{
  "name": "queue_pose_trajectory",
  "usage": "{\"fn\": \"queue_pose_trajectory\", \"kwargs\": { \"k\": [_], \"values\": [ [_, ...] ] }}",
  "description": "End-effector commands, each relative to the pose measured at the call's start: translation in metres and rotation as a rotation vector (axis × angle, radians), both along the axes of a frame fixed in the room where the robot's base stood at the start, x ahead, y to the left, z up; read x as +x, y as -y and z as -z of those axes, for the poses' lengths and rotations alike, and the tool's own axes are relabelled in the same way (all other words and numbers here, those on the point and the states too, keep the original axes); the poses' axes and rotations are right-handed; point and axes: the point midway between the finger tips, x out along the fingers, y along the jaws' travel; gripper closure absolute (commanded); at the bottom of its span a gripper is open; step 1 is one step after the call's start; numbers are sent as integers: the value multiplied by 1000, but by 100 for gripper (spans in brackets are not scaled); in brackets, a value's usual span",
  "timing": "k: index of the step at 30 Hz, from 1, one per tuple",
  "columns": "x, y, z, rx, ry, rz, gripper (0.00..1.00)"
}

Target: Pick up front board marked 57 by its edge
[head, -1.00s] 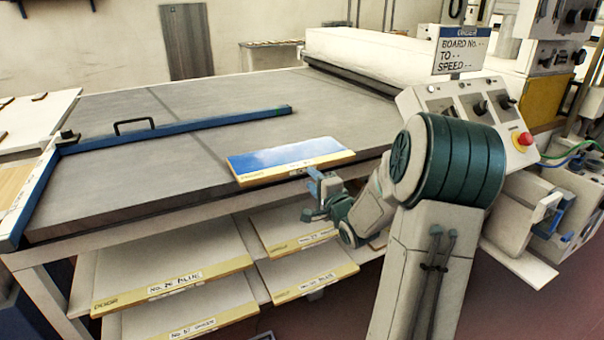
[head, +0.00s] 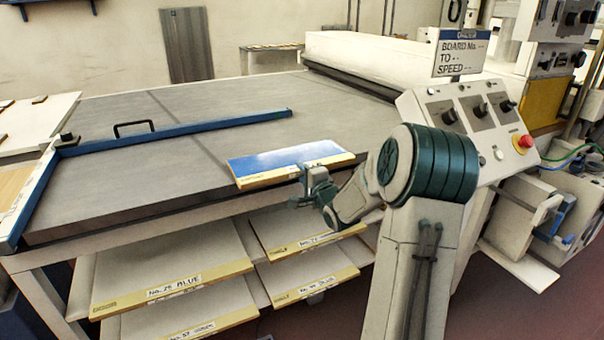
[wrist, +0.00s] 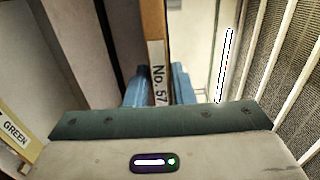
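The front board (head: 265,178) lies flat on the grey table, with a blue top and a tan front edge along the table's front side. In the wrist view its edge (wrist: 157,60) runs upright and carries the label "No. 57". My gripper (head: 311,174) is at this front edge, right of the board's middle. In the wrist view my gripper's (wrist: 160,88) two blue fingers stand on either side of the edge, with no clear gap, so they look shut on it. The contact faces themselves are hidden.
Shelves below the table hold several tan-edged boards, including one marked blue (head: 175,288). A blue rail (head: 200,130) crosses the grey table (head: 110,190) behind the board. A control panel (head: 480,110) with a red button stands to the right, by the white tunnel (head: 360,55).

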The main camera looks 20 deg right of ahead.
Motion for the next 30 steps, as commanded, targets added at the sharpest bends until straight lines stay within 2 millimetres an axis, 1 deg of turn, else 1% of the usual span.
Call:
{"fn": "queue_pose_trajectory", "kwargs": {
  "k": [1,4,5,11,14,17,21,23,30],
  "values": [
    [0,0,0,0,0,0,85],
    [0,0,0,0,0,0,99],
    [0,0,0,0,0,0,100],
    [0,0,0,0,0,0,100],
    [0,0,-3,-1,3,0,100],
    [0,0,-12,-1,4,0,100],
    [0,0,-30,-1,4,0,100],
    [0,0,-34,-1,4,0,100],
    [0,0,-32,-1,3,0,100]
  ]
}}
